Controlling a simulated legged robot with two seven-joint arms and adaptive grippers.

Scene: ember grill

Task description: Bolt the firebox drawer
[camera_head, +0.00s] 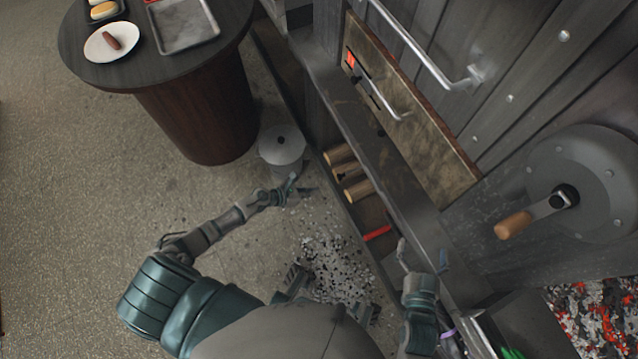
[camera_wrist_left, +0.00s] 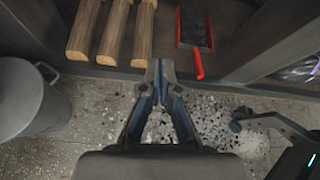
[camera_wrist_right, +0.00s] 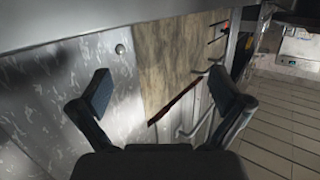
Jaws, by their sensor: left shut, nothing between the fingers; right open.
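The firebox drawer appears to be the stained brown panel (camera_head: 415,135) in the grill front in the head view. My right gripper (camera_head: 423,257) is open and empty, below the panel. My left gripper (camera_head: 303,189) is shut and empty, low before the shelf.
A shelf under the grill holds several wood logs (camera_wrist_left: 115,35) and a red-handled shovel (camera_wrist_left: 197,50). A grey bin (camera_head: 282,145) stands by the round table (camera_head: 150,70). A crank wheel (camera_head: 585,185) with a wooden handle is at right. Gravel (camera_head: 330,255) covers the floor below.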

